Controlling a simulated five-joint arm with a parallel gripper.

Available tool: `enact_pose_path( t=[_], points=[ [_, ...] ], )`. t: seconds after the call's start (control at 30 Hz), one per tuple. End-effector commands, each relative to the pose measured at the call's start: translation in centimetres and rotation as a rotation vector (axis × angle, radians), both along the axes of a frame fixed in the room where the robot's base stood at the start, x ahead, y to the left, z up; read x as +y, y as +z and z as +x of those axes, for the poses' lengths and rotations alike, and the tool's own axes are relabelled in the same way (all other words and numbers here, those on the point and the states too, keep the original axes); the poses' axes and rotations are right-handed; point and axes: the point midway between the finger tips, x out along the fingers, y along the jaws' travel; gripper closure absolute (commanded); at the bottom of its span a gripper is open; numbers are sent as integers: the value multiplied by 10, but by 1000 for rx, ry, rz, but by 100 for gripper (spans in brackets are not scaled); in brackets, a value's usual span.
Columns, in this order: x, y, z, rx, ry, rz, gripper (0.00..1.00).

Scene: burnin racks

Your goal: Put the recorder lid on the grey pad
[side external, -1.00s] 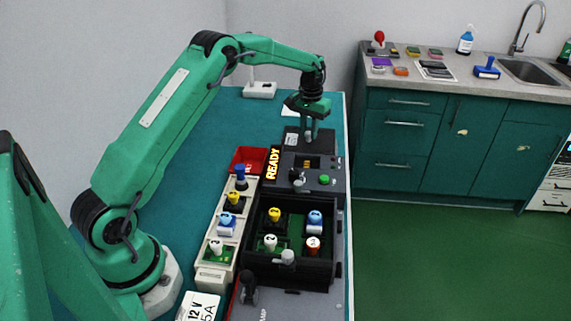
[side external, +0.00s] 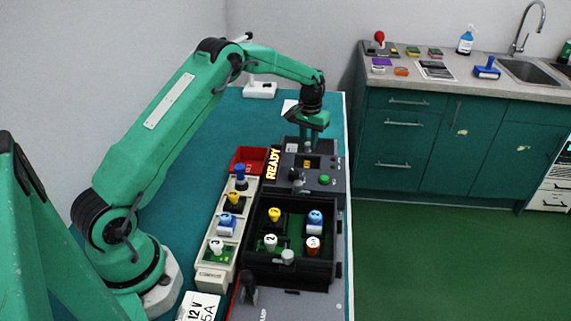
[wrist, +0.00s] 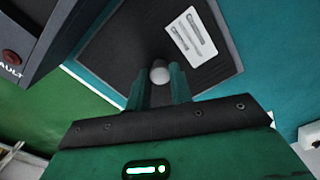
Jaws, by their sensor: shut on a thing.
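My gripper (side external: 310,146) is over the far end of the bench, just behind the grey machine. In the wrist view my gripper (wrist: 159,88) is shut on a round grey knob (wrist: 159,71). Beyond the knob is a dark, square panel, which I take for the recorder lid (wrist: 122,42). In the side view the fingers and machine partly hide the panel. I cannot pick out the grey pad clearly, nor tell whether the panel touches what is below.
The grey machine (side external: 330,172), with a lit READY sign (side external: 272,164), stands close in front of my gripper. Nearer are a black box of coloured plugs (side external: 262,274), a pale rack (side external: 214,272) and a red tray (side external: 246,156). Teal bench (side external: 215,130) is clear at left.

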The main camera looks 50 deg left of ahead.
Motion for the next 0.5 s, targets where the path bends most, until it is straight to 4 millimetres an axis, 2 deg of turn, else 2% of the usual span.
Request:
enact_pose_path(
  t=[0.5],
  points=[
    [0,-3,0,-1,0,0,100]
  ],
)
